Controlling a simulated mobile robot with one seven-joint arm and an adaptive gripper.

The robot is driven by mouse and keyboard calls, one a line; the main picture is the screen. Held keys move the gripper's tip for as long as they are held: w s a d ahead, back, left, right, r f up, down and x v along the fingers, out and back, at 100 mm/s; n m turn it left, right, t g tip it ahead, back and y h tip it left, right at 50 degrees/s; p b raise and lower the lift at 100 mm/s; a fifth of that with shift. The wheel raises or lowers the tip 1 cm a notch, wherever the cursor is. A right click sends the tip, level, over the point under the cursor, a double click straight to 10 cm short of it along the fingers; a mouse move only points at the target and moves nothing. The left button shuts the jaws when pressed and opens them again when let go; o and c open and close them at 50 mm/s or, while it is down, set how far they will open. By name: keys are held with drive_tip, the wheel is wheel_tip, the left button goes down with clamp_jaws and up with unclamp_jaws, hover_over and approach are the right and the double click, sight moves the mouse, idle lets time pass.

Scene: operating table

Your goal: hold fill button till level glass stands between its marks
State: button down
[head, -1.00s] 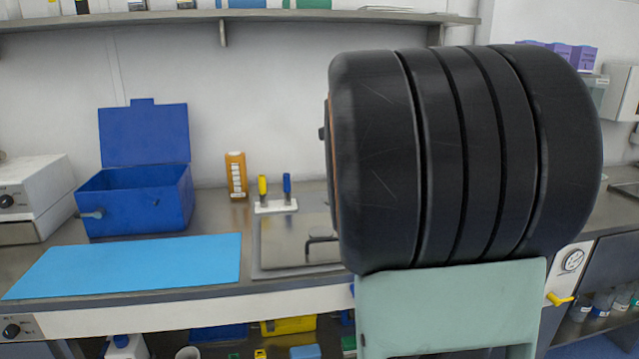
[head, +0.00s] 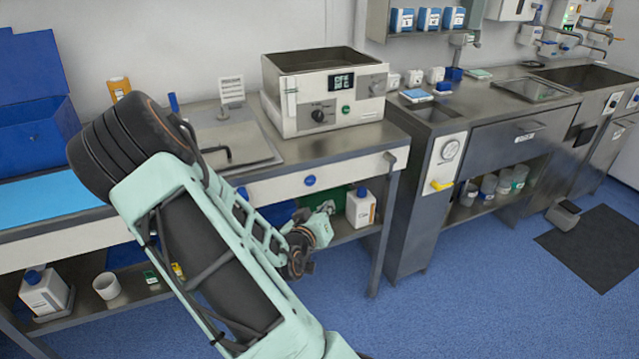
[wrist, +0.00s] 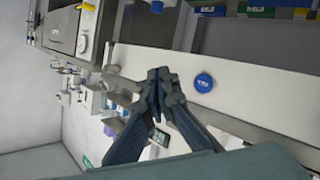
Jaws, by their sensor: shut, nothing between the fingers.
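The likely fill button is a round blue button (head: 310,180) on the white front panel below the white bath unit (head: 331,110). The wrist view shows it as a blue disc (wrist: 203,83) to the right of my fingertips, apart from them. A narrow upright glass (head: 291,107) on the unit's left front looks like the level glass; its level and marks are too small to read. My gripper (wrist: 160,77) is shut and empty in front of the panel. In the head view its fingers are unclear at the end of my arm.
A gauge (head: 449,150) and a yellow lever (head: 440,185) are on the cabinet to the right. Bottles stand on the shelf below. The blue floor is open at front right.

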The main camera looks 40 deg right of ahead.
sight(310, 181)
idle(0.3)
drive_tip(key=shift+w+d, duration=0.35)
drive_tip(key=shift+w, duration=1.1)
drive_tip(key=shift+w+d, duration=0.3)
drive_tip(key=shift+w, duration=1.1)
drive_tip(key=shift+w+d, duration=0.35)
drive_tip(key=shift+w, duration=1.1)
drive_tip(key=shift+w, duration=0.15)
drive_tip(key=shift+w+d, duration=0.1)
drive_tip(key=shift+w, duration=0.15)
drive_tip(key=shift+w, duration=0.4)
idle(2.6)
